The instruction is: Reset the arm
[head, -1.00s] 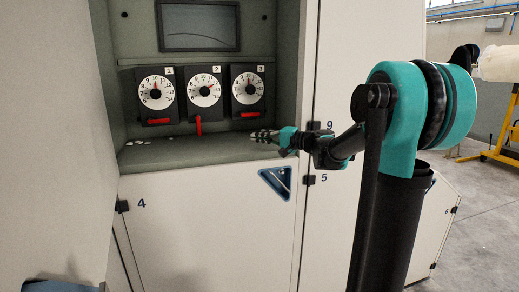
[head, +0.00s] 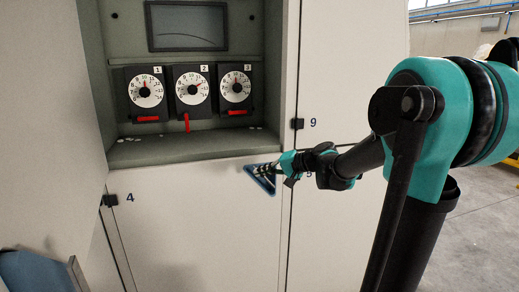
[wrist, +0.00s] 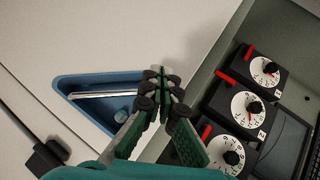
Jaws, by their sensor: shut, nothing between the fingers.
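My gripper (head: 262,170) is shut and empty. In the head view it is in front of the cabinet, just below the recess shelf, and overlaps the blue triangular recess (head: 262,183) on the panel. In the wrist view the closed fingers (wrist: 160,86) point up the picture, between the blue triangular recess (wrist: 105,100) on the left and the dials on the right. I cannot tell whether the fingertips touch anything. My arm reaches in from the right of the head view.
Dial 1 (head: 145,90), dial 2 (head: 192,88) and dial 3 (head: 235,86) sit in the recess above the shelf (head: 190,148). Dial 2's red lever (head: 187,122) hangs down; the other two lie level. Small white bits lie on the shelf. A blue object (head: 35,272) is at lower left.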

